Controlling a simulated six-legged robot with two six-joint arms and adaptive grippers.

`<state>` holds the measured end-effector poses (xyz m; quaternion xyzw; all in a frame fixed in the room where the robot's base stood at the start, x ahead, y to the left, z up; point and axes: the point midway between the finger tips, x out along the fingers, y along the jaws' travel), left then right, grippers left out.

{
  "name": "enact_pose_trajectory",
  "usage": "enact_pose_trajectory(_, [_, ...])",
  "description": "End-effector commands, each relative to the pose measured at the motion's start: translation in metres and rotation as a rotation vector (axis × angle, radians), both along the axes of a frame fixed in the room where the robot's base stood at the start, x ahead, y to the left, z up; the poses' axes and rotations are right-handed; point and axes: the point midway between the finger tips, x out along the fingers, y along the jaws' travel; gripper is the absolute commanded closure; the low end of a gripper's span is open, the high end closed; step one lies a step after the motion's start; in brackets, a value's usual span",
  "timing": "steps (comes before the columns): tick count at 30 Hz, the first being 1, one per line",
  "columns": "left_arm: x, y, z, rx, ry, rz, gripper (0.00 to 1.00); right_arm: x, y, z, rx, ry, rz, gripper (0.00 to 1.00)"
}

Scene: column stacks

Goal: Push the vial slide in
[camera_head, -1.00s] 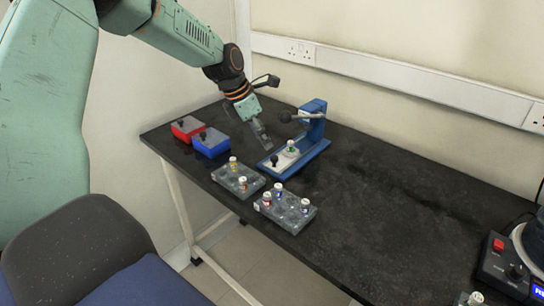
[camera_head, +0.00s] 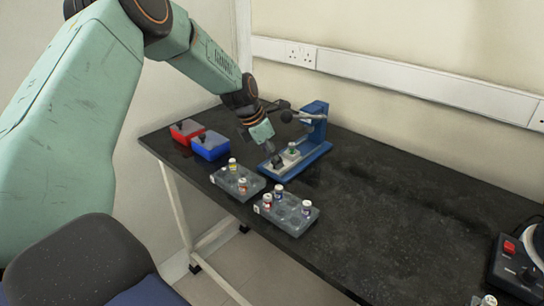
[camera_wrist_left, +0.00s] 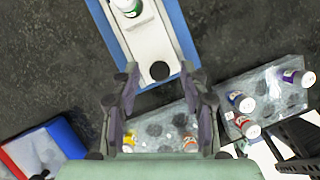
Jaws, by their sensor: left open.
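The blue press (camera_head: 315,125) stands on the dark table with its white vial slide (camera_head: 298,158) pulled out at the front. A green-labelled vial (camera_head: 292,149) stands upright on the slide; it also shows at the top of the left wrist view (camera_wrist_left: 128,6). A dark round knob (camera_wrist_left: 159,70) sits at the slide's near end. My left gripper (camera_head: 275,159) is at that end, its tip covering the knob in the head view. In the wrist view the open fingers (camera_wrist_left: 160,108) are empty, with the knob just ahead, between their lines. Contact cannot be told. My right gripper is not in view.
Two clear vial racks (camera_head: 228,179) and (camera_head: 293,222) with several vials stand in front of the press. A red box (camera_head: 187,131) and a blue box (camera_head: 210,147) are at the left. A black device (camera_head: 515,265) is at the right. The middle right of the table is clear.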

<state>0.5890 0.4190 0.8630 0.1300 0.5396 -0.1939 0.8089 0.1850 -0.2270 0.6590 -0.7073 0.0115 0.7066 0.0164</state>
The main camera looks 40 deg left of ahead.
Motion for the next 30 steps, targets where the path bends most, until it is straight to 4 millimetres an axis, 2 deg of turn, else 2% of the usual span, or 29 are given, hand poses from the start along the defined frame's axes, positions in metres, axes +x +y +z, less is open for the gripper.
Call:
enact_pose_trajectory(2, [0.0000, 0.0000, 0.0003, 0.000, 0.000, 0.000, 0.56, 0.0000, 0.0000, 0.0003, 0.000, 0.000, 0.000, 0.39])
enact_pose_trajectory(17, [-0.0002, 0.0001, 0.0005, 0.000, 0.000, 0.000, 0.99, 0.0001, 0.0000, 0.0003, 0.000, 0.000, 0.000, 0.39])
enact_pose_trajectory(30, [-0.0001, 0.0003, 0.0006, 0.000, 0.000, 0.000, 1.00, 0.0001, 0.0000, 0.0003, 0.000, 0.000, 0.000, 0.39])
